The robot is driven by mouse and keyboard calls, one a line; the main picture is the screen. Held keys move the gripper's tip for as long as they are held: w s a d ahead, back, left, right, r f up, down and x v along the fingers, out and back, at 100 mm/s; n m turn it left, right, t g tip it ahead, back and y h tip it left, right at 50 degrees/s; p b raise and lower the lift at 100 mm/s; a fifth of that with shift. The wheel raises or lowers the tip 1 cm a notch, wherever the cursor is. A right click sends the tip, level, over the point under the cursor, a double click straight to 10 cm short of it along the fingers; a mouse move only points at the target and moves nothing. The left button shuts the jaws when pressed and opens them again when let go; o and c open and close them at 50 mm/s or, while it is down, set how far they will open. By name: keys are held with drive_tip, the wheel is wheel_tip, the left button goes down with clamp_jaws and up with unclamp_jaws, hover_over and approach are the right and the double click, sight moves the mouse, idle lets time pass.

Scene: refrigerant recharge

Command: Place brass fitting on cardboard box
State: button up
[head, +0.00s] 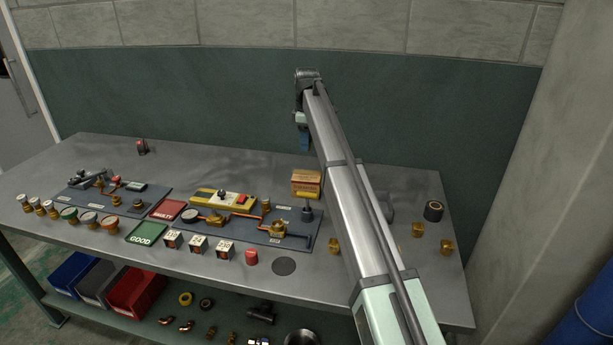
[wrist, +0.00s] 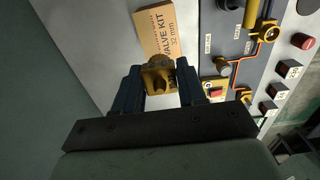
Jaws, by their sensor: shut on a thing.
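My gripper (wrist: 158,80) is shut on a brass fitting (wrist: 157,72), held between its two blue fingers in the wrist view. The cardboard box (wrist: 156,32), printed "VALVE KIT 32 mm", lies just beyond the fitting there, and the fitting overlaps its near end in the picture. In the head view the box (head: 306,184) sits on the bench behind the right panel, and my gripper (head: 303,140) hangs above it. The gap between fitting and box is hard to judge. I cannot make out the held fitting in the head view.
Other brass fittings (head: 418,230) stand on the bench's right side, near a dark ring (head: 433,211). The right panel (head: 268,237) carries copper pipe and a valve, with a dark upright part (head: 307,212) near the box. The bench behind the box is clear.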

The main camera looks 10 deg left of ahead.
sight(307, 176)
drive_tip(key=shift+f, duration=5)
drive_tip(key=shift+f, duration=0.1)
drive_tip(key=o, duration=1.1)
wheel_tip(307, 176, up, 12)
drive_tip(key=shift+r, duration=0.1)
